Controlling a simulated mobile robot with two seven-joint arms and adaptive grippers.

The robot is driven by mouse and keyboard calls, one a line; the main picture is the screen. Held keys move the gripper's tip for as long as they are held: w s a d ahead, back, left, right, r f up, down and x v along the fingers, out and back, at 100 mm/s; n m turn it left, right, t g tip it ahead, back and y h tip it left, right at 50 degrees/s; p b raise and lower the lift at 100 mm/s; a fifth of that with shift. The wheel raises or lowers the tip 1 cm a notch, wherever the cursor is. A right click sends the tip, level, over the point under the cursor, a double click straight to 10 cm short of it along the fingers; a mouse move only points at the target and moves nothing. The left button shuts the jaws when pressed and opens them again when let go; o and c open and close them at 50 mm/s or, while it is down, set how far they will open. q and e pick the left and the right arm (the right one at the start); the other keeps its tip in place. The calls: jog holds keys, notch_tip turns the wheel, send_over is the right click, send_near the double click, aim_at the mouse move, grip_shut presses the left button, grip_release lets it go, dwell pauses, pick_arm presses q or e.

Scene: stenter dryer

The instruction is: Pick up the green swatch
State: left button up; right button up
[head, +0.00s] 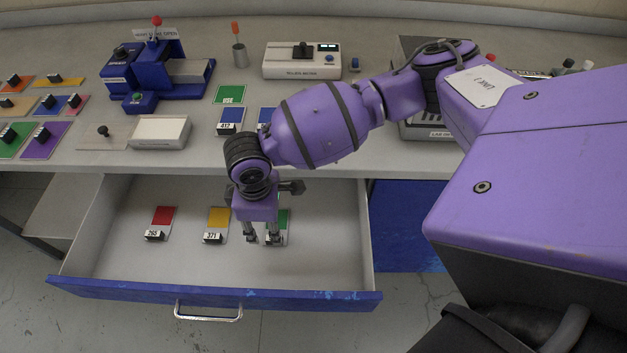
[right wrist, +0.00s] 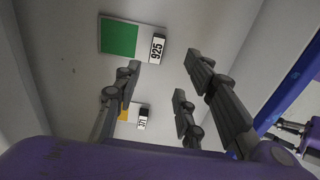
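The green swatch (head: 284,217) lies flat in the open drawer, rightmost of three swatches, partly hidden behind my right gripper (head: 263,239) in the head view. In the right wrist view the green swatch (right wrist: 118,38) shows a white tag reading 925. My right gripper (right wrist: 163,62) points down into the drawer with its fingers spread apart and nothing between them. It is close to the green swatch; I cannot tell whether it touches. My left gripper is not in view.
The open drawer (head: 110,255) also holds a red swatch (head: 163,217) and a yellow swatch (head: 217,219), tagged 371. Its blue front (head: 120,292) and walls surround the gripper.

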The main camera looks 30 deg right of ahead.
jog(key=shift+d+f, duration=0.25)
jog(key=shift+f, duration=0.1)
jog(key=f, duration=0.7)
jog(key=shift+d, duration=0.35)
jog(key=shift+w, duration=0.1)
jog(key=shift+c, duration=0.3)
grip_shut()
